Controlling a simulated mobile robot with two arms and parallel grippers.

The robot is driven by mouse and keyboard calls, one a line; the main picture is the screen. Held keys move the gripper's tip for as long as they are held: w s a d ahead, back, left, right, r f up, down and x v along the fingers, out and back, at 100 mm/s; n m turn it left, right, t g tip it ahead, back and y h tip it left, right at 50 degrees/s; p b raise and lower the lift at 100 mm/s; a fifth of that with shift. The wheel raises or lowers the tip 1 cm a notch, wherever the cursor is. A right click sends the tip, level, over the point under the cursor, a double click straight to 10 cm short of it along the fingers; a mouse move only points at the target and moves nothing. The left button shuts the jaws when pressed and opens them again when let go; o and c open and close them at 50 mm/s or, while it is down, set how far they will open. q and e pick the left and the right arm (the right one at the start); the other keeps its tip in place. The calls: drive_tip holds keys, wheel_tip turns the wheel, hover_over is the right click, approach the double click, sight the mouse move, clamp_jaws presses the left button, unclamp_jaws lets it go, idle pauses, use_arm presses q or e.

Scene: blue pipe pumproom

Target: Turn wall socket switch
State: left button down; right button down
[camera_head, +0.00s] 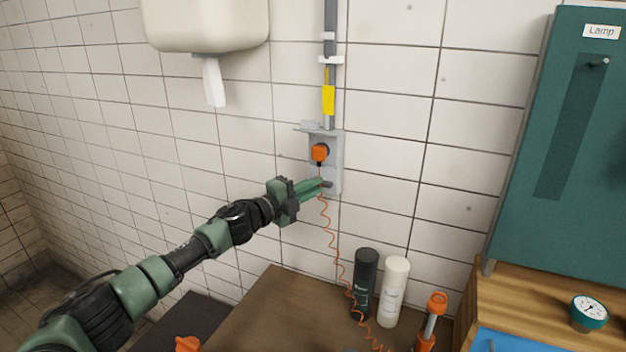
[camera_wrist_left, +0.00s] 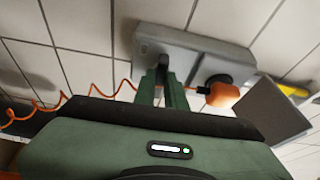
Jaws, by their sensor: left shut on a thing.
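The grey wall socket box (camera_head: 335,160) is mounted on the white tiled wall, below a grey conduit. An orange plug (camera_head: 320,152) sits in its upper part. The dark switch (camera_head: 328,184) is low on the box. My left gripper (camera_head: 322,185) reaches in from the left and its fingers are shut on the switch. In the left wrist view the green fingers (camera_wrist_left: 167,88) meet the grey box (camera_wrist_left: 185,52), with the orange plug (camera_wrist_left: 222,92) to their right. The fingers hide most of the switch. My right gripper is not in view.
A coiled orange cord (camera_head: 333,240) hangs from the plug to the brown table (camera_head: 270,310). A black bottle (camera_head: 365,285) and a white bottle (camera_head: 393,290) stand below the box. A paper dispenser (camera_head: 205,22) hangs upper left. A green cabinet (camera_head: 560,210) is at right.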

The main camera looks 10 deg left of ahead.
use_arm(q)
drive_tip(key=shift+f+m, duration=0.1)
drive_tip(key=shift+m, duration=0.3)
drive_tip(key=shift+p, duration=0.3)
drive_tip(key=c, duration=1.5)
unclamp_jaws()
drive_tip(key=shift+s, duration=0.1)
drive_tip(key=shift+o, duration=0.2)
drive_tip(key=b+v, duration=0.2)
drive_tip(key=v, duration=0.5)
drive_tip(key=shift+s, duration=0.35)
drive_tip(key=shift+a, duration=0.2)
